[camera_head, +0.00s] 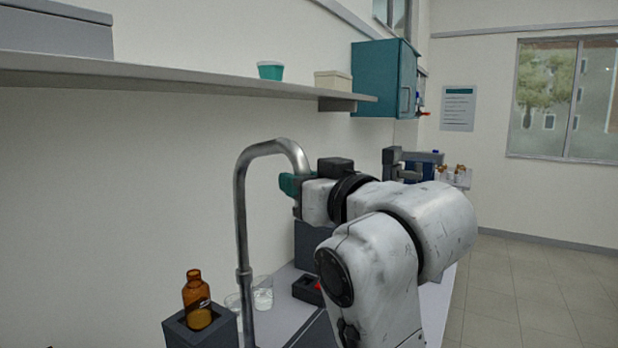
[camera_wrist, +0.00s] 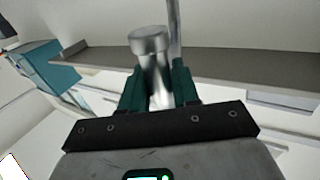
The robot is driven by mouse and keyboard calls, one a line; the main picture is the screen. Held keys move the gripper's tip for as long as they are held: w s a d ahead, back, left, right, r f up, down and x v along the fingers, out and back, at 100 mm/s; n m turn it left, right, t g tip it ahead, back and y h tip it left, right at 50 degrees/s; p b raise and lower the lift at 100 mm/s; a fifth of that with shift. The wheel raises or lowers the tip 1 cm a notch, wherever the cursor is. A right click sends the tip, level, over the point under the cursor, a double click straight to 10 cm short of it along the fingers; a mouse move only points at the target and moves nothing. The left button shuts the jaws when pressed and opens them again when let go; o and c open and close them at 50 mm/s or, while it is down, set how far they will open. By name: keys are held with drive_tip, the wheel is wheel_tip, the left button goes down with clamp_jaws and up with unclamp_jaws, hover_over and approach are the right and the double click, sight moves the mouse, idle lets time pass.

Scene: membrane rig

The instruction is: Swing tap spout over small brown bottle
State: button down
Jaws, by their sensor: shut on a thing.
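The tap spout (camera_head: 241,205) is a tall grey metal pipe that rises from the bench and arcs over to the right. My gripper (camera_head: 290,185) is at the outlet end of the arc. In the wrist view its two green fingers (camera_wrist: 159,90) stand on both sides of the metal spout end (camera_wrist: 150,45) and are shut on it. The small brown bottle (camera_head: 197,300) stands upright in a dark grey square block (camera_head: 172,335) to the left of the pipe. The spout's outlet end is on the right side of the pipe, away from the bottle.
A wall shelf (camera_head: 200,78) runs above, holding a green cup (camera_head: 270,70). A teal cabinet (camera_head: 380,80) hangs at the back.

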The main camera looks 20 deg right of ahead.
drive_tip(key=w+a+m+h+b, duration=0.1)
drive_tip(key=a+m+h, duration=0.4)
drive_tip(key=a+h, duration=0.4)
drive_tip(key=shift+w+a+m+g, duration=0.25)
drive_tip(key=shift+a+m+g, duration=0.15)
drive_tip(key=shift+a, duration=3.4)
drive_tip(key=shift+r, duration=0.1)
drive_tip(key=c, duration=0.9)
unclamp_jaws()
drive_tip(key=shift+w+a, duration=0.15)
drive_tip(key=shift+c, duration=0.2)
drive_tip(key=b+v, duration=0.3)
drive_tip(key=v, duration=0.8)
